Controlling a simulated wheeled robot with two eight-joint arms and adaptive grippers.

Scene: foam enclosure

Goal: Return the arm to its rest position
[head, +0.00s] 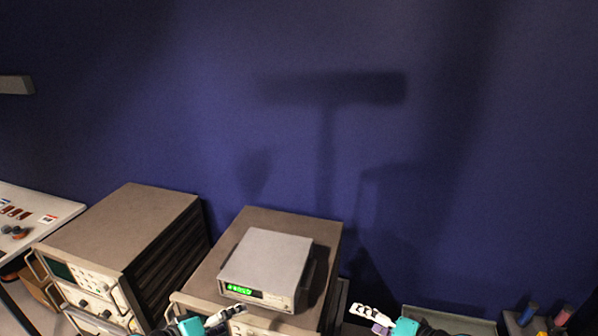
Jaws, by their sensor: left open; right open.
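My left gripper (226,316) shows at the bottom edge, in front of the brown instrument, with white fingers and a teal body. It is open, and I see nothing in it. My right gripper (368,313) is at the bottom, right of the instruments, also with white fingers and a teal body. It is open and looks empty. Most of both arms is below the picture.
A small grey meter (268,257) with a green display sits on a brown instrument (213,262). Another brown instrument (128,222) stands left, beside a white table (62,211). A grey tray (450,321) and coloured items (562,317) are at lower right. A blue wall (480,150) is behind.

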